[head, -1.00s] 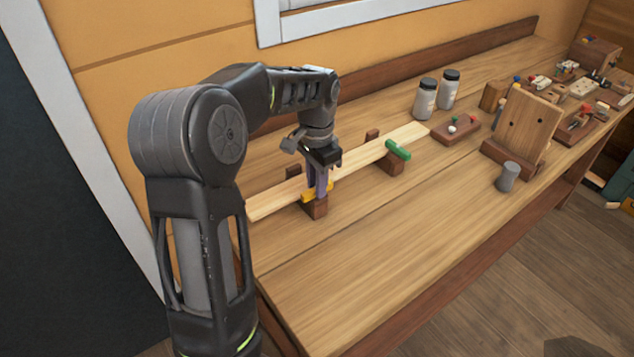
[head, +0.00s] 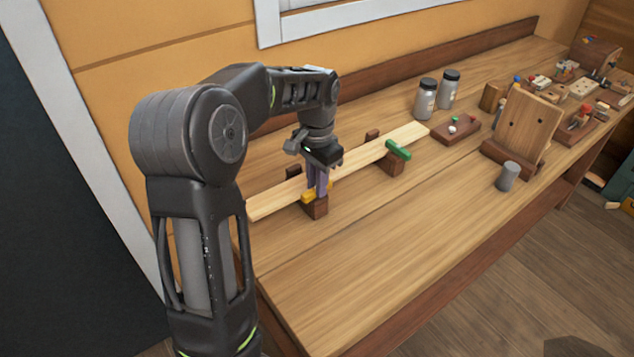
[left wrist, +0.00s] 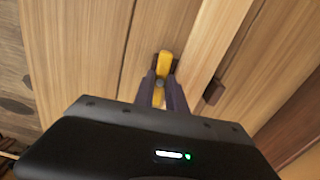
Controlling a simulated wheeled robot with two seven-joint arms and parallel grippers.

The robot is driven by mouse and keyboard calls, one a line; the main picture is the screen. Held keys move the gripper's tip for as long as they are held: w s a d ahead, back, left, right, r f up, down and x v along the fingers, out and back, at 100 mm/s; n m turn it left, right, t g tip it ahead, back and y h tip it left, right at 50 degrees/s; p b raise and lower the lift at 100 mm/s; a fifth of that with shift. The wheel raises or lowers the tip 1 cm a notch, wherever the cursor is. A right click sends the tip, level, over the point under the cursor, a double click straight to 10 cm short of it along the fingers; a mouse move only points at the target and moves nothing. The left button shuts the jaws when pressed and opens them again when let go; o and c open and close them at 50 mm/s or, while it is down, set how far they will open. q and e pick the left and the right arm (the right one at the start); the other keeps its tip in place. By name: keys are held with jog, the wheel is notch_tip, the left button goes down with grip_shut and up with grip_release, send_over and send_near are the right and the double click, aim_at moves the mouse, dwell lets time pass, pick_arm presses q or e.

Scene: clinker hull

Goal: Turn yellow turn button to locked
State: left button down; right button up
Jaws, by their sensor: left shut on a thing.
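The yellow turn button (head: 308,197) sits on a brown block (head: 318,210) at the near edge of a pale plank (head: 272,198). It lies roughly along the plank, at a slight angle to it. My left gripper (head: 318,190) points down from above and is shut on the button's middle. In the left wrist view the yellow button (left wrist: 165,62) shows beyond and between the two purple fingers (left wrist: 160,84). The fingers hide part of it. My right gripper is not in view.
A green turn button (head: 399,149) lies across the plank's near edge on another block (head: 392,164). Two jars (head: 426,99), an upright wooden board (head: 524,126) and a grey cylinder (head: 507,176) stand to the right. The front of the bench (head: 370,255) is clear.

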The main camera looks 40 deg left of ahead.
pick_arm(q)
jog(key=n, duration=0.4)
jog(key=shift+r+n, duration=0.1)
jog(key=shift+n, duration=0.2)
jog(key=n, duration=0.3)
jog(key=shift+n+p, duration=0.3)
jog(key=shift+p, duration=0.1)
jog(key=n, duration=0.4)
jog(key=shift+n+p, duration=0.3)
jog(key=n, duration=0.4)
jog(key=shift+p, duration=0.3)
jog(key=c, duration=1.4)
grip_release()
jog(key=shift+o, duration=0.2)
notch_tip(320, 180, up, 8)
jog(key=shift+f+b, duration=0.15)
jog(key=shift+b, duration=0.2)
